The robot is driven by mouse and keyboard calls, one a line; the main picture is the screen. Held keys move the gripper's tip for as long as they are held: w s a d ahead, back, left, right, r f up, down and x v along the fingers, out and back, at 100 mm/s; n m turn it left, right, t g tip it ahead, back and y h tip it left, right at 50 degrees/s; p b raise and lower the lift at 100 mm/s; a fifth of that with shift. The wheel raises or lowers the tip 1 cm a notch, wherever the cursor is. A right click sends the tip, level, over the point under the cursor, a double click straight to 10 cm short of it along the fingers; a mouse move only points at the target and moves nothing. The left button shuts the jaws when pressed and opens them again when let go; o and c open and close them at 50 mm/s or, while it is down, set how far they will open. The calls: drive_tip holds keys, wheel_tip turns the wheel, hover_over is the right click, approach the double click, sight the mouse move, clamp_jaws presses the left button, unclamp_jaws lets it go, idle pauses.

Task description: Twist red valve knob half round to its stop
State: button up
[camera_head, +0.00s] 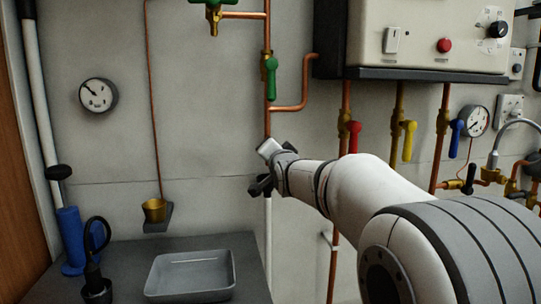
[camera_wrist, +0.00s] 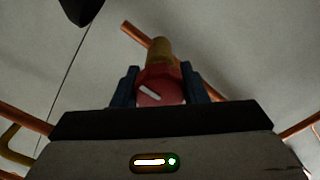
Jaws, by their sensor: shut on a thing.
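The red valve knob (camera_wrist: 161,88) sits between the two dark blue finger pads of my gripper (camera_wrist: 160,80) in the wrist view. A pad touches it on each side, and my gripper is shut on it. A white pointer line on its face slants from upper left to lower right. A brass valve body (camera_wrist: 158,50) shows behind the knob. In the head view my gripper (camera_head: 264,168) is at the wall by the vertical copper pipe, and the knob is hidden there by my gripper and arm.
A boiler-like box (camera_head: 430,35) hangs at upper right, with red (camera_head: 354,136), yellow (camera_head: 409,140) and blue (camera_head: 456,131) lever handles below. A green lever (camera_head: 271,77) is above my gripper. A grey tray (camera_head: 190,291) lies on the bench at lower left.

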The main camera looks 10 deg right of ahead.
drive_tip(key=shift+f, duration=0.2)
drive_tip(key=o, duration=0.7)
drive_tip(key=shift+o, duration=1.3)
drive_tip(key=shift+r, duration=0.15)
drive_tip(key=s, duration=0.7)
drive_tip(key=shift+s, duration=0.35)
